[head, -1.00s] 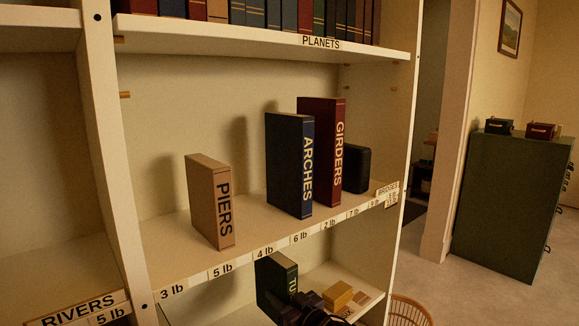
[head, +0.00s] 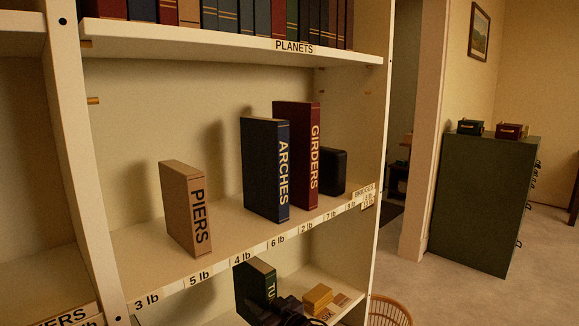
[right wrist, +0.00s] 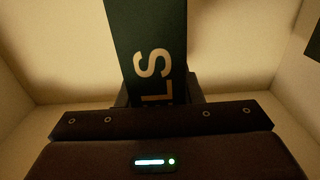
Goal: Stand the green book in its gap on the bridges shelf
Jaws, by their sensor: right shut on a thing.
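The green book (head: 254,284) is upright, with part of its white spine lettering showing at the bottom of the head view. My right gripper (head: 285,309) is shut on it, below the front edge of the bridges shelf (head: 221,262). The book also fills the top middle of the right wrist view (right wrist: 148,50), with the letters "LS" visible. On the bridges shelf stand tan PIERS (head: 186,208), blue ARCHES (head: 265,170) and red GIRDERS (head: 297,160). An open space lies between PIERS and ARCHES. My left gripper is not in view.
A dark block (head: 332,172) stands right of GIRDERS. The planets shelf (head: 230,43) is above, full of books. A yellow box (head: 318,297) sits on the lower shelf beside my gripper. A wicker basket (head: 389,311) and a green cabinet (head: 478,205) are to the right.

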